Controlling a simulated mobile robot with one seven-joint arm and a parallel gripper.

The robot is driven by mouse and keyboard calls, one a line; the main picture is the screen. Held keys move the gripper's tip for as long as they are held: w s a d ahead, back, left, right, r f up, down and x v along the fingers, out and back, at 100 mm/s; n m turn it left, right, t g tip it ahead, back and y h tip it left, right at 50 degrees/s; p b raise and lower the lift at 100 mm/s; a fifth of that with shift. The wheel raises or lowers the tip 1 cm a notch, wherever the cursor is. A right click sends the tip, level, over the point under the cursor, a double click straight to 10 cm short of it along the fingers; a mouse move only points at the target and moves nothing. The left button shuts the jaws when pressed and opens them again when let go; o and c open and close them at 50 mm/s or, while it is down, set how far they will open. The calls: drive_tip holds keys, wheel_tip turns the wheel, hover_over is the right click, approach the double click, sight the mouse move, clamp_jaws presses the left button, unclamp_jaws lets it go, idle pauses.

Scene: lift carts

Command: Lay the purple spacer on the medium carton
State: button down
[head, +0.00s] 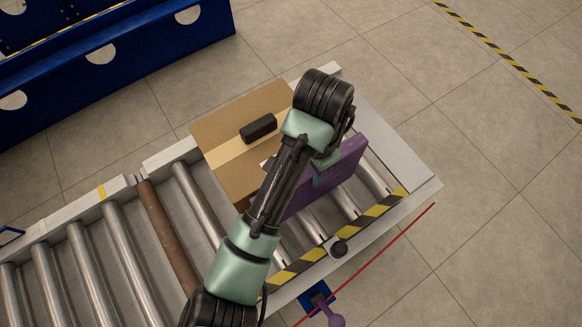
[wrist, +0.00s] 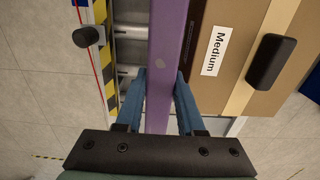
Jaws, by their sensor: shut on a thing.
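The medium carton (head: 223,130) is a brown box with a tan tape strip and a black block-like handle on top. It sits on the roller conveyor, and its "Medium" label shows in the wrist view (wrist: 228,85). The purple spacer (head: 345,160) is a flat panel held on edge, to the right of the carton in the head view. In the wrist view the spacer (wrist: 165,60) runs between the two blue fingers of my gripper (wrist: 160,100), which is shut on it. The arm hides part of the spacer and carton in the head view.
Metal rollers (head: 90,250) and one brown roller (head: 168,235) lie left of the carton. A yellow-black striped edge with a black knob (head: 339,248) borders the near side. A blue frame (head: 150,45) stands at the back left. Open tiled floor lies right.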

drive_tip(key=w+a+f, duration=0.1)
drive_tip(key=a+f+b, duration=0.1)
drive_tip(key=w+a+f, duration=0.1)
drive_tip(key=a, duration=0.1)
drive_tip(key=shift+w, duration=0.3)
drive_tip(key=c, duration=0.5)
unclamp_jaws()
drive_tip(key=shift+d+f, duration=0.1)
drive_tip(key=shift+f, duration=0.05)
wheel_tip(320, 180, up, 12)
drive_tip(key=p, duration=0.6)
